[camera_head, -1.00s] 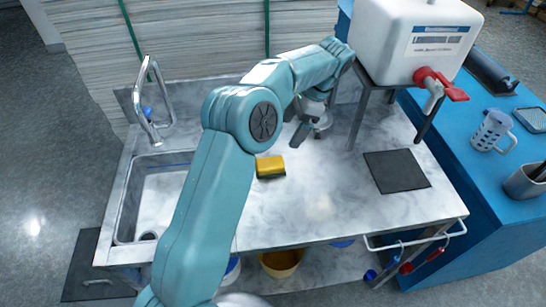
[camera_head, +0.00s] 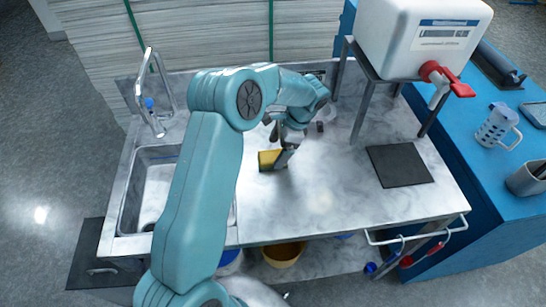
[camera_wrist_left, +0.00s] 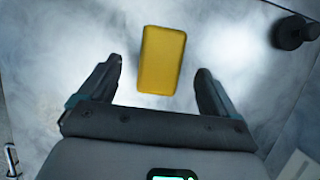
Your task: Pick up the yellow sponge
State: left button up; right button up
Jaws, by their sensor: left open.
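The yellow sponge (camera_head: 267,160) lies on the marble-look counter (camera_head: 310,205) to the right of the sink. My left gripper (camera_head: 283,150) is above the sponge and partly covers its right side in the head view. In the left wrist view the sponge (camera_wrist_left: 161,60) shows whole, as an upright yellow rectangle. The left gripper's open fingers (camera_wrist_left: 162,88) stand on either side of its lower end, with a gap on both sides. Nothing is between the fingers' pads in contact. My right gripper is not in view.
A sink (camera_head: 150,190) with a faucet (camera_head: 152,95) is at the left. A white glue tank (camera_head: 418,38) with a red tap stands on a metal frame at the back right. A dark mat (camera_head: 399,165) lies on the right. The counter's front middle is clear.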

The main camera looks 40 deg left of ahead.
aim_at(273, 155)
pick_arm(q)
jog(key=x, duration=0.3)
jog(key=shift+s+a+f+p, duration=0.2)
jog(key=shift+a+p, duration=0.05)
jog(key=shift+p, duration=0.15)
jog(key=shift+f, duration=0.15)
jog(key=shift+d, duration=0.1)
jog(key=shift+c, duration=0.3)
jog(key=c, duration=1.1)
jog(key=shift+w+r, duration=0.1)
jog(key=shift+r, duration=0.6)
notch_tip(273, 155, up, 19)
jog(key=shift+f+b, duration=0.1)
jog(key=shift+b, duration=0.7)
